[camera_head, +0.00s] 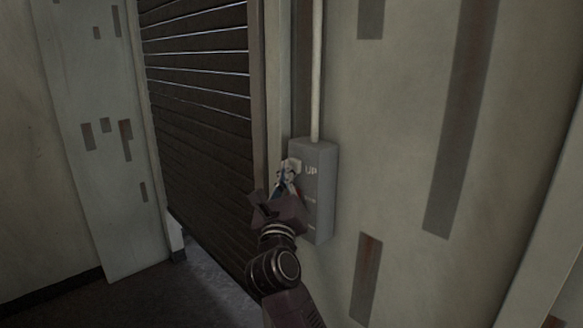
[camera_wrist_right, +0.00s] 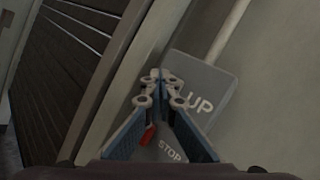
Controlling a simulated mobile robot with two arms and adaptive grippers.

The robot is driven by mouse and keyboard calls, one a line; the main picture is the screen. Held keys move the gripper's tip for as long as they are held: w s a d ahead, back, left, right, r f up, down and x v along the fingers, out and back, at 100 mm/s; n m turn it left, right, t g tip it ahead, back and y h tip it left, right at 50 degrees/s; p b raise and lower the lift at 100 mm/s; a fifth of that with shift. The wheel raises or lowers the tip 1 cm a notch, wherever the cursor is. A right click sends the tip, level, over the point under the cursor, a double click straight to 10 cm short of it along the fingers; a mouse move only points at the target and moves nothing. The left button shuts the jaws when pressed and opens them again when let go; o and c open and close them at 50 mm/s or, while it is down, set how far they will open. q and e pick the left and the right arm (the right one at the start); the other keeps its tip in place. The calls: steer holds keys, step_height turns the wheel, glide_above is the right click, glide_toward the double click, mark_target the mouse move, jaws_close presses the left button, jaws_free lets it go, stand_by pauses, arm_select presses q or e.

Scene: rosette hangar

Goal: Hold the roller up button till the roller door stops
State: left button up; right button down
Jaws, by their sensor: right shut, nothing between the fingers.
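The grey control box (camera_head: 320,190) is mounted on the wall right of the roller door, with an "UP" label near its top. It also shows in the wrist view (camera_wrist_right: 208,72), with a "STOP" label lower down. My right gripper (camera_head: 291,168) is shut and empty, its fingertips at the box face beside the "UP" label; the tips (camera_wrist_right: 160,80) hide the up button, so I cannot tell whether it is pressed in. My left gripper is not in view.
A pale conduit (camera_head: 317,70) runs up from the box. A red part (camera_wrist_right: 148,135) shows between my fingers near the "STOP" label. The door frame (camera_head: 258,90) stands close left of the box. Bare wall (camera_head: 400,150) lies to the right, dark floor (camera_head: 150,295) below.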

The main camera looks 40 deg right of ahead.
steer(key=shift+a, duration=0.15)
steer(key=shift+s+a, duration=0.1)
steer(key=shift+a, duration=0.6)
steer(key=shift+s+a, duration=0.15)
steer(key=shift+a, duration=2.35)
